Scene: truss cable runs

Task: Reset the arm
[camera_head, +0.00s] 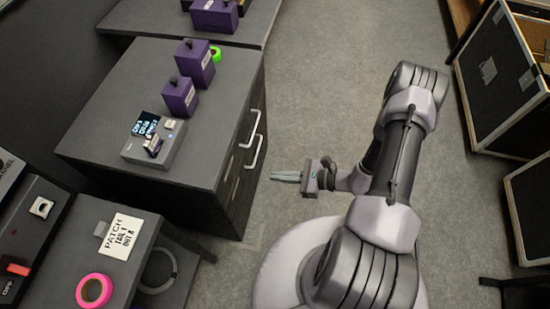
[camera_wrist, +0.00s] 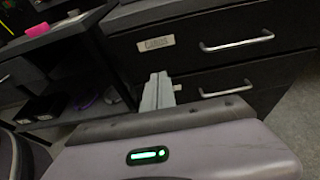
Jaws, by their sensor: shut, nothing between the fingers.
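My gripper (camera_head: 287,176) shows in the head view at the end of my arm, right of the dark drawer cabinet (camera_head: 190,192). Its fingers point left toward the cabinet's drawer side and are together, with nothing between them. In the wrist view the pale fingers (camera_wrist: 158,92) also show closed and empty, in front of the drawer fronts (camera_wrist: 225,62). From these views I cannot tell how far the fingertips are from the cabinet.
Cabinet handles (camera_head: 252,140) stick out near my gripper. On the cabinet are a grey device (camera_head: 165,150) and purple boxes (camera_head: 180,97). A bench with pink tape (camera_head: 94,291) stands lower left; black cases (camera_head: 505,80) stand right. Floor (camera_head: 320,80) beyond my arm is clear.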

